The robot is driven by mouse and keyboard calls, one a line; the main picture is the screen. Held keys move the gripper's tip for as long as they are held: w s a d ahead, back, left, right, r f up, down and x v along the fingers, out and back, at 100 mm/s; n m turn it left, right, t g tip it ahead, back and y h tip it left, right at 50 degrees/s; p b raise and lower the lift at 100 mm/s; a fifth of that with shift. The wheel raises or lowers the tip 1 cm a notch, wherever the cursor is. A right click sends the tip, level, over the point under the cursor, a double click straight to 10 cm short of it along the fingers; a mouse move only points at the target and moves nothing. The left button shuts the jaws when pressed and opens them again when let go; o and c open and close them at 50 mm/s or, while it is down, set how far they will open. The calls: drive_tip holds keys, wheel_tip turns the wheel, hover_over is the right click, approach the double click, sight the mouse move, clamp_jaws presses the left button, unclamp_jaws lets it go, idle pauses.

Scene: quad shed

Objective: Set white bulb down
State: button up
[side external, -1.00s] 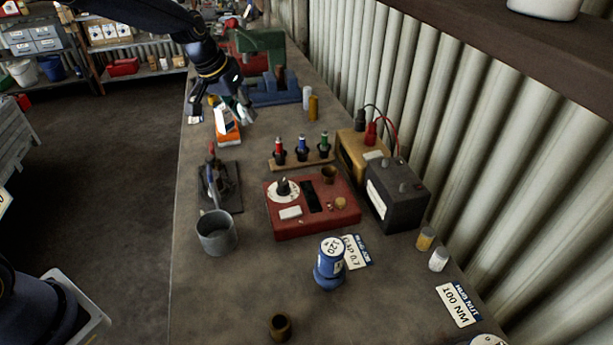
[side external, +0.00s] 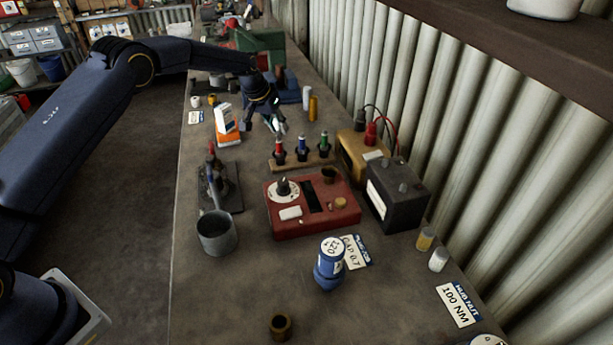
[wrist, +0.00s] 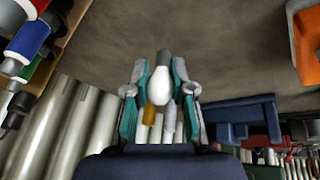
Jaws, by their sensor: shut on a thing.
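A white bulb (wrist: 161,98) with a grey base is held between the teal-padded fingers of my gripper (wrist: 160,72) in the wrist view. The base points away from the palm, toward the bare bench top (wrist: 230,45). In the side view my gripper (side external: 276,126) hangs over the bench, just behind the rack (side external: 300,163) and right of an orange and white item (side external: 228,125). The bulb is too small to make out clearly there. I cannot tell how high it is above the bench.
The rack holds red, blue and green-topped pieces (side external: 301,146). A red tester box (side external: 312,205) stands nearer the camera. A yellow cylinder (side external: 313,108) and a white one (side external: 306,97) stand near the corrugated wall. A blue object (wrist: 240,118) shows in the wrist view.

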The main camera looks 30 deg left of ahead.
sight(278, 135)
drive_tip(key=shift+f, duration=1.45)
drive_tip(key=shift+f, duration=0.1)
drive_tip(key=o, duration=0.7)
drive_tip(key=shift+o, duration=0.2)
